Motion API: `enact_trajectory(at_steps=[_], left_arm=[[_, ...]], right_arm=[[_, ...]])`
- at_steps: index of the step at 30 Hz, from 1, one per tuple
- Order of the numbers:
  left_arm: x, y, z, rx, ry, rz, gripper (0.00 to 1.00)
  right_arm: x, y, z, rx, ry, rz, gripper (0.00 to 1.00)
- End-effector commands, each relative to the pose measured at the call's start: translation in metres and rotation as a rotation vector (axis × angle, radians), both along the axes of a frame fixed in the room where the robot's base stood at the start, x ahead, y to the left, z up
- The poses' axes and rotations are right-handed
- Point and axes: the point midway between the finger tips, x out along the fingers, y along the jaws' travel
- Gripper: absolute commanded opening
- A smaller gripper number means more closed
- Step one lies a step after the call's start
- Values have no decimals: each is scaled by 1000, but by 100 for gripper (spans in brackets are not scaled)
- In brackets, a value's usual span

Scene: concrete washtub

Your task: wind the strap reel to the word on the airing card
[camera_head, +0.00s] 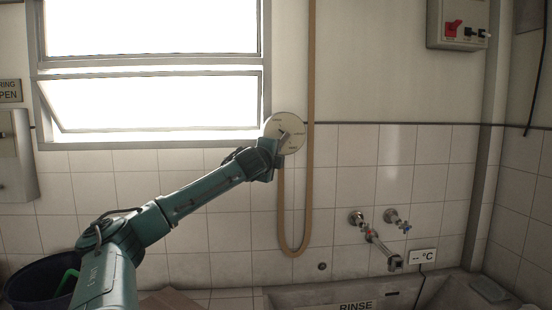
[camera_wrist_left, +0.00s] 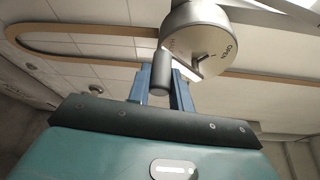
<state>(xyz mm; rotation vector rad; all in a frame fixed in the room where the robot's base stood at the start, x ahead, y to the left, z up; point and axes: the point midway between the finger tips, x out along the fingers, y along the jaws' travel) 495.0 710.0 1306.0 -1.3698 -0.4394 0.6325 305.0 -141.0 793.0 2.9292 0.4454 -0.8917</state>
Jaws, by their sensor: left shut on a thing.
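The strap reel (camera_head: 290,124) is a round pale disc on the wall at the window's lower right corner. Its face also shows in the left wrist view (camera_wrist_left: 205,42), with the word OPEN near its right edge and other words too small or covered to read. My left gripper (camera_head: 275,149) is at the disc's lower left. In the left wrist view its blue fingers (camera_wrist_left: 161,90) are shut on the reel's grey crank handle (camera_wrist_left: 160,72). My right gripper is out of view.
A tan strap (camera_head: 311,60) runs down beside the reel and hangs in a loop below it. The lower window pane (camera_head: 150,103) is tilted. Taps (camera_head: 372,236) and a washtub (camera_head: 295,297) are at lower right. A dark bucket (camera_head: 35,283) stands lower left.

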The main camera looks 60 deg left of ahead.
Motion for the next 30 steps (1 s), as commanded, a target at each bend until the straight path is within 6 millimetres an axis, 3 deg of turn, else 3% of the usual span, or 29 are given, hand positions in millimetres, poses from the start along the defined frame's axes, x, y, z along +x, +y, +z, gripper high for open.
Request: enact_trajectory(at_steps=[15,30], left_arm=[[-13,7,20,160,307,3,0],[-15,8,23,193,369,2,0]], right_arm=[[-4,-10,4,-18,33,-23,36],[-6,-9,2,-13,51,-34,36]])
